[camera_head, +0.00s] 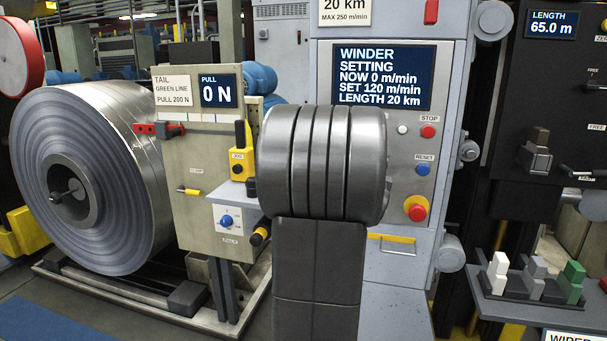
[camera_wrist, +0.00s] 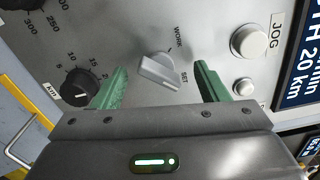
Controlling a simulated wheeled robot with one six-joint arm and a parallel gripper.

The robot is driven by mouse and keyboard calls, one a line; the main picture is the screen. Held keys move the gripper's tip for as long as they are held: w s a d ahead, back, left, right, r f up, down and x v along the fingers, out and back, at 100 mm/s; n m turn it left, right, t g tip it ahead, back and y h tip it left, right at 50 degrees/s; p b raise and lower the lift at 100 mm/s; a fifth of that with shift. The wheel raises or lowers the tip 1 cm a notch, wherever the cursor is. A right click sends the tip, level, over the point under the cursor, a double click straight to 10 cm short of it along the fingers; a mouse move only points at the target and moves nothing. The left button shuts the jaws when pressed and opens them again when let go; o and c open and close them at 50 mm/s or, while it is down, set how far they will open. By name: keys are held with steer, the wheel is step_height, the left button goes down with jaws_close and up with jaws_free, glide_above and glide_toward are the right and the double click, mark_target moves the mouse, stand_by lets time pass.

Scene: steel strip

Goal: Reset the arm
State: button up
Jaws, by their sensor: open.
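My gripper (camera_wrist: 161,68) shows in the wrist view with its two green fingers apart. A grey selector knob (camera_wrist: 158,72) marked WORK and SET lies between the fingers in the picture, with clear gaps on both sides. Its handle slants toward the SET side. I cannot tell how far the fingertips are from the panel. In the head view my arm (camera_head: 320,165) stands folded in the middle and hides my gripper and the knob.
The winder cabinet (camera_head: 395,270) stands just beyond my arm; its screen (camera_head: 382,75) reads SETTING, 0 m/min. A black dial (camera_wrist: 75,87) and a white JOG button (camera_wrist: 250,42) flank the knob. A steel coil (camera_head: 90,180) stands left, a block shelf (camera_head: 535,312) right.

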steer(key=n+p, duration=0.9)
steer(key=p, duration=0.7)
steer(key=shift+f+p, duration=0.15)
steer(key=shift+p, duration=0.15)
steer(key=shift+n, duration=0.3)
